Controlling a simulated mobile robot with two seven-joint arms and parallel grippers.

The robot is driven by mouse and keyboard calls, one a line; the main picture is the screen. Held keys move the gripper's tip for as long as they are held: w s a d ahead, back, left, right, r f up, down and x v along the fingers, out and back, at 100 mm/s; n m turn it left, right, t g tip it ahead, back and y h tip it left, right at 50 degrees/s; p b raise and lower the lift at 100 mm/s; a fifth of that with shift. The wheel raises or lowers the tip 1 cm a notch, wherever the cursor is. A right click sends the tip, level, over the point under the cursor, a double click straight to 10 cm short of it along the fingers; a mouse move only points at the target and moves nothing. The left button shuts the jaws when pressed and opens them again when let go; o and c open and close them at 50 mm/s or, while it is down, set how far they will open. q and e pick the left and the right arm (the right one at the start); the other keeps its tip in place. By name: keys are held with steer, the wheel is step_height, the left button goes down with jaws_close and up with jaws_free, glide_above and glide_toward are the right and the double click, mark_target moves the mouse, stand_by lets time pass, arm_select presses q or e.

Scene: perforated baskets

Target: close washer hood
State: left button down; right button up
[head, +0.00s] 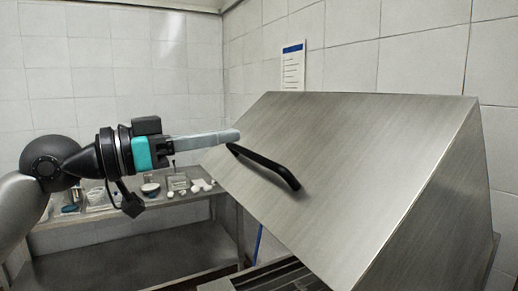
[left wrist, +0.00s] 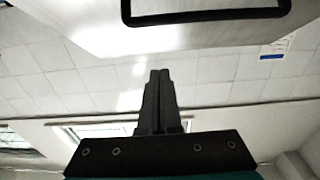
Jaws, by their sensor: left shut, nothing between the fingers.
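The washer hood (head: 345,165) is a large brushed-metal box with a slanted front, tilted up on the right of the head view. Its underside is open above the dark washer bed (head: 275,277). A black bar handle (head: 265,165) is fixed on the slanted front. In the left wrist view the shut fingers (left wrist: 158,75) point toward the hood (left wrist: 95,20) and handle (left wrist: 205,17), with a gap between. My right gripper is not in view.
A metal shelf table (head: 130,210) stands against the back wall at the left, with bowls and several small white items on it. A white notice (head: 292,66) hangs on the tiled wall behind the hood. Space between the table and hood is narrow.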

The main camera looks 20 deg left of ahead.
arm_select(q)
steer(key=shift+p+x, duration=2.7)
steer(key=shift+x, duration=1.2)
steer(key=shift+s+a+f+b, duration=0.2)
steer(key=shift+f+b, duration=0.1)
steer(key=shift+f, duration=0.65)
steer(key=shift+s+a+f+b, duration=0.15)
steer(key=shift+f+b, duration=0.1)
steer(key=shift+f, duration=0.7)
steer(key=shift+f, duration=0.1)
